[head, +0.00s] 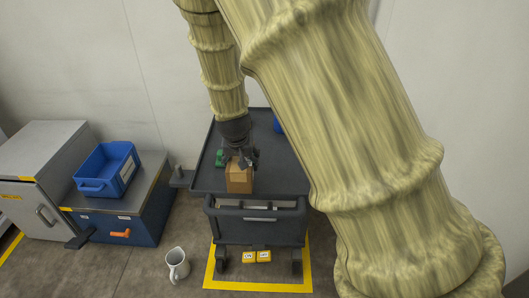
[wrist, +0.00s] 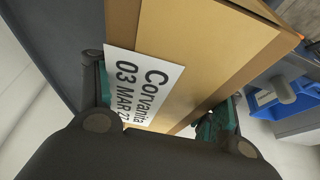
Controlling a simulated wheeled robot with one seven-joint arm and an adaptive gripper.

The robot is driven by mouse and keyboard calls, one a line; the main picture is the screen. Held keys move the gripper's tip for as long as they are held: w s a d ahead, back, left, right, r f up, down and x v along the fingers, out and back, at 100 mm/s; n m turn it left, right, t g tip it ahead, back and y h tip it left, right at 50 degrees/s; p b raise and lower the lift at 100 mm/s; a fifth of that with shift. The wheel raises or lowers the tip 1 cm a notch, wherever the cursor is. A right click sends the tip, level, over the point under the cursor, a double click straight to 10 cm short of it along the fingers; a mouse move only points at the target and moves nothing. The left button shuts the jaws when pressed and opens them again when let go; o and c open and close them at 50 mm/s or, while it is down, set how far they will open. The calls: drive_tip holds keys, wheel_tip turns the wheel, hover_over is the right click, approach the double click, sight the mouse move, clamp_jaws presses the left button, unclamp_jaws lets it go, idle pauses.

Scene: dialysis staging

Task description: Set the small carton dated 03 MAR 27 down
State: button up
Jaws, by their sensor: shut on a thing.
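The small carton (head: 239,178) is brown cardboard, over the dark grey cart top (head: 206,178). In the wrist view the carton (wrist: 200,45) fills the middle. Its white label (wrist: 143,88) reads "Corvanita" and "03 MAR 27", the end partly hidden. My gripper (head: 240,160) is shut on the carton from above. In the wrist view its fingers (wrist: 160,110) are on both sides of the carton. I cannot tell whether the carton's underside touches the cart top.
A blue bin (head: 106,168) sits on the blue cabinet (head: 118,222) at left. A white jug (head: 177,264) stands on the floor. The cart's right side is partly hidden by my arm.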

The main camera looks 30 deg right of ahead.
drive_tip(key=d, duration=0.5)
drive_tip(key=w+d+f+b, duration=0.1)
drive_tip(key=d, duration=0.4)
drive_tip(key=w+d, duration=0.1)
drive_tip(key=d, duration=0.4)
drive_tip(key=shift+d+f, duration=0.25)
drive_tip(key=shift+f+b, duration=0.65)
drive_tip(key=shift+f, duration=1.1)
drive_tip(key=shift+s, duration=0.1)
drive_tip(key=o, duration=1.6)
drive_tip(key=shift+c, duration=0.2)
drive_tip(key=p+v, duration=0.2)
drive_tip(key=v, duration=1)
drive_tip(key=shift+r, duration=0.1)
